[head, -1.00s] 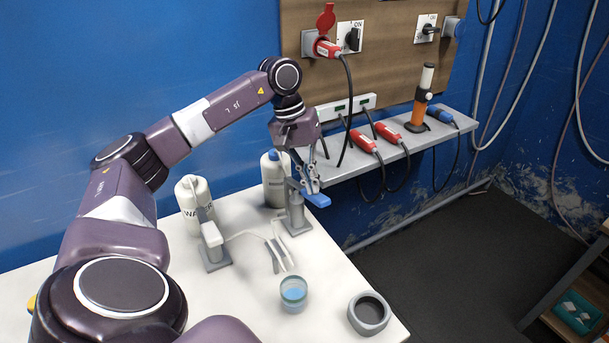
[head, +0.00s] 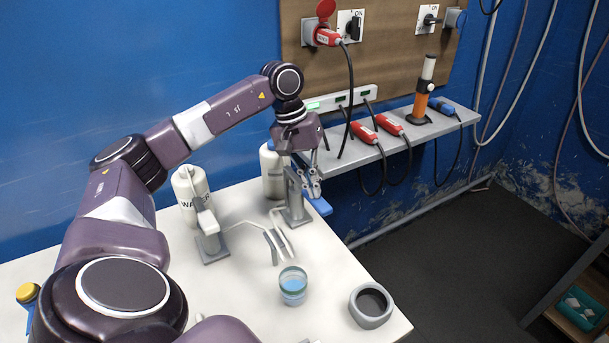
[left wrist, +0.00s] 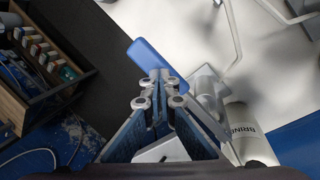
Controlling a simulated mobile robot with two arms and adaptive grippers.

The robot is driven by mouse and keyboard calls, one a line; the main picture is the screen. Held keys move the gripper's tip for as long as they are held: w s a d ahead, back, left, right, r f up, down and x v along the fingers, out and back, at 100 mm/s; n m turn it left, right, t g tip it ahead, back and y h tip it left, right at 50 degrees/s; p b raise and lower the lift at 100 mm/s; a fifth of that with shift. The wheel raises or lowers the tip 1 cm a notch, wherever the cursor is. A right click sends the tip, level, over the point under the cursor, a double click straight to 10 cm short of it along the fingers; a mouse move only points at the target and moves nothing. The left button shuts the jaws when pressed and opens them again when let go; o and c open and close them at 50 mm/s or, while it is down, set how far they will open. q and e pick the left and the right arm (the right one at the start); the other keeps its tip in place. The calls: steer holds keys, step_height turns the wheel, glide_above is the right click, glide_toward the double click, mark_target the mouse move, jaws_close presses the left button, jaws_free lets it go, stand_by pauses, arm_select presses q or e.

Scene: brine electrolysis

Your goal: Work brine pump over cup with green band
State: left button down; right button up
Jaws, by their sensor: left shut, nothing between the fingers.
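The brine pump (head: 295,209) is a grey stand with a blue lever handle (head: 320,206) and a thin bent spout. The handle also shows in the left wrist view (left wrist: 150,57). The brine bottle (head: 272,172) stands behind the pump; its label reads BRIN in the left wrist view (left wrist: 247,130). A clear cup with a green band (head: 293,285) holds blue liquid, near the spout ends. My left gripper (head: 313,192) is shut and empty, its fingertips at the blue handle; whether they touch it I cannot tell. My right gripper is not visible.
A second grey pump (head: 210,243) stands left, by the water bottle (head: 189,193). A grey ring-shaped holder (head: 371,306) sits at the table's right edge. A wall shelf (head: 400,140) with red plugs and cables runs behind my gripper. The table's front left is partly behind my arm.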

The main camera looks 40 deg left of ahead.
arm_select(q)
step_height(320, 180, down, 2)
steer(key=shift+b, duration=0.4)
steer(key=p+v, duration=0.2)
steer(key=v, duration=0.1)
steer(key=p+v, duration=0.2)
steer(key=shift+w+d+r, duration=0.25)
steer(key=shift+w+d, duration=0.05)
steer(key=shift+d, duration=0.05)
steer(key=shift+a+r+p, duration=0.15)
steer(key=shift+r+p, duration=0.15)
steer(key=shift+r, duration=0.05)
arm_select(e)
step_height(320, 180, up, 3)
arm_select(q)
steer(key=p+v, duration=0.4)
steer(key=v, duration=0.2)
steer(key=shift+w+a+p, duration=0.3)
steer(key=shift+w+p, duration=0.05)
steer(key=shift+w, duration=0.3)
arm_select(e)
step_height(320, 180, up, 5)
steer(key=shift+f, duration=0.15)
arm_select(q)
steer(key=shift+f, duration=0.1)
